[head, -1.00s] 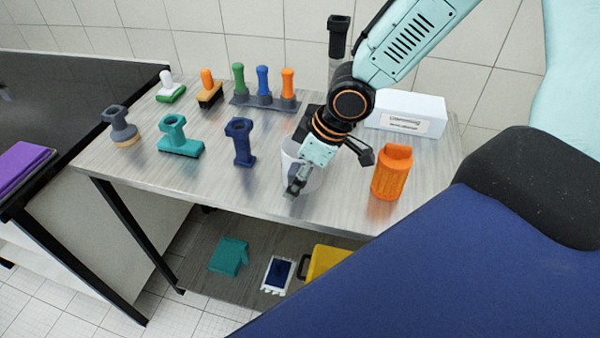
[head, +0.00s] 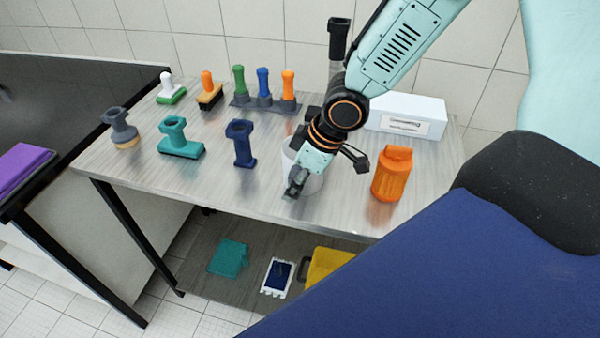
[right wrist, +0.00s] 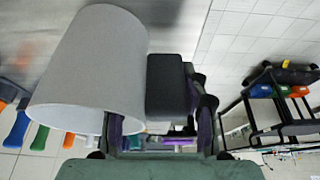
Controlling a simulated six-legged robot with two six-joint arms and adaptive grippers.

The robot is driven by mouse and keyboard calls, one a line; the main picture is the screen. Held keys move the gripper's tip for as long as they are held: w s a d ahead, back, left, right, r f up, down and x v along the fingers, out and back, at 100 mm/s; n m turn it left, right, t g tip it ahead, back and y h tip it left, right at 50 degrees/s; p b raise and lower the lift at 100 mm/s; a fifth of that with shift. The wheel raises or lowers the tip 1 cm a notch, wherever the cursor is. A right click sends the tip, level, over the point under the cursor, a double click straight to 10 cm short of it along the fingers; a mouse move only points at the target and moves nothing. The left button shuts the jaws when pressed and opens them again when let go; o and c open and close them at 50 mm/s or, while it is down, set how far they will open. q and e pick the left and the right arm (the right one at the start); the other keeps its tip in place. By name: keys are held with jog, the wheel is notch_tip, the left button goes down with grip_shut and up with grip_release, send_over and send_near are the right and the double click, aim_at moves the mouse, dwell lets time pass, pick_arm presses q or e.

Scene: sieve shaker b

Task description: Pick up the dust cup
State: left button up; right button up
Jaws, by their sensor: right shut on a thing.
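The dust cup, a pale grey-white open cup (head: 313,185), is near the front edge of the steel table, partly hidden behind my right gripper. My right gripper (head: 294,186) points down at the cup's left front side and is shut on its wall. In the right wrist view the cup (right wrist: 90,65) fills the left side, and a dark finger pad lies against its right side. The other finger is mostly hidden by the cup. I cannot tell whether the cup's base touches the table. My left gripper is not in view.
An orange jar (head: 391,175) stands close to the right of the cup. A navy stamp-like handle (head: 241,145) and a teal brush (head: 176,140) stand to the left. A white box (head: 408,112) is behind. The table front (head: 230,185) is clear.

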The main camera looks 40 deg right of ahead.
grip_shut()
jog(key=shift+r, duration=0.1)
jog(key=shift+r+p, duration=0.8)
jog(key=shift+r, duration=0.1)
notch_tip(320, 180, up, 6)
jog(key=p, duration=0.3)
jog(key=shift+w+r+p, duration=0.1)
jog(key=shift+p, duration=0.25)
notch_tip(320, 180, up, 10)
jog(key=p, duration=0.2)
jog(key=shift+s, duration=0.2)
